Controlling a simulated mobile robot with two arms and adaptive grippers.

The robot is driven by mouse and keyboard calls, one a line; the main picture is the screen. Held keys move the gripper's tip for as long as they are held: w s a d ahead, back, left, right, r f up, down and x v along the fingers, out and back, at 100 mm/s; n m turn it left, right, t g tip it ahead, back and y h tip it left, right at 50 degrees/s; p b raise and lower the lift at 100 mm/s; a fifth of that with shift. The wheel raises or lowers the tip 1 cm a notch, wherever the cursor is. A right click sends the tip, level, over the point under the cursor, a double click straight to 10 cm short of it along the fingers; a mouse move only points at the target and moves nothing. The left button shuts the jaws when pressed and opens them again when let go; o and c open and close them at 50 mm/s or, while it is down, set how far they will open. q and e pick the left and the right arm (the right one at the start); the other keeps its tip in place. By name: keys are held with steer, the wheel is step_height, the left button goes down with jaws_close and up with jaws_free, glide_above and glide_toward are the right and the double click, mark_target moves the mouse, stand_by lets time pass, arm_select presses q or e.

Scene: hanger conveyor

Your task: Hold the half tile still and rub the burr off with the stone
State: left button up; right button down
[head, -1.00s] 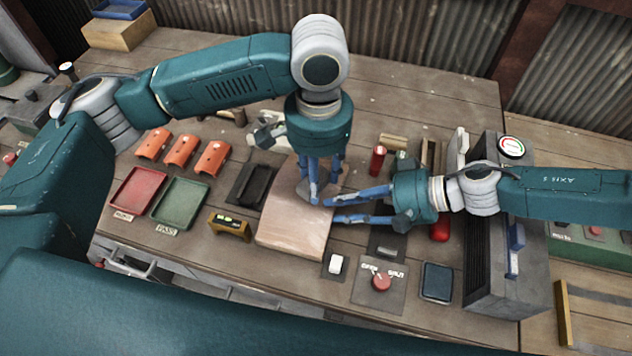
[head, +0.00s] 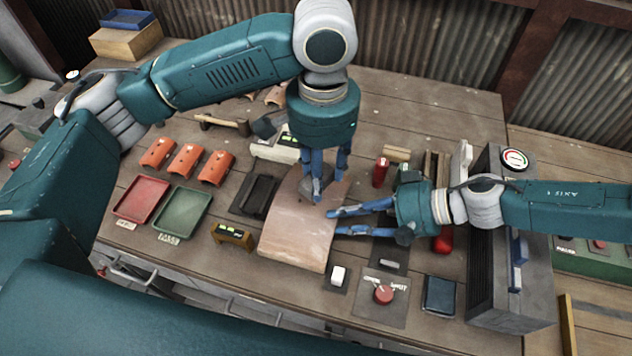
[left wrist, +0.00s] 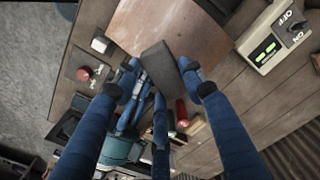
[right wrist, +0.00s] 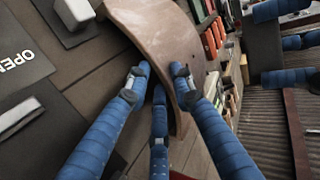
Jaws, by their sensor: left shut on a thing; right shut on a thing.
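The half tile (head: 297,236) is a pale pinkish-brown curved piece lying arched side up at the middle of the bench. My right gripper (head: 333,222) is shut on its right edge; the right wrist view shows the edge of the tile (right wrist: 165,42) between the fingers. My left gripper (head: 320,190) points down over the far part of the tile and is shut on the stone (head: 315,184). The stone is a dark grey block, clearer in the left wrist view (left wrist: 160,78), at the tile's surface; whether they touch is unclear. I cannot make out the burr.
Three orange tiles (head: 187,160), a red tray (head: 141,199) and a green tray (head: 181,214) lie left. A dark holder (head: 253,196) and a small level-like block (head: 232,235) stand beside the tile. A red-knob panel (head: 383,295) and a grey machine (head: 510,285) are right.

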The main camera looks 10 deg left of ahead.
steer(key=c, duration=1.4)
jaws_free()
steer(key=shift+w+f, duration=0.1)
steer(key=v, duration=1.2)
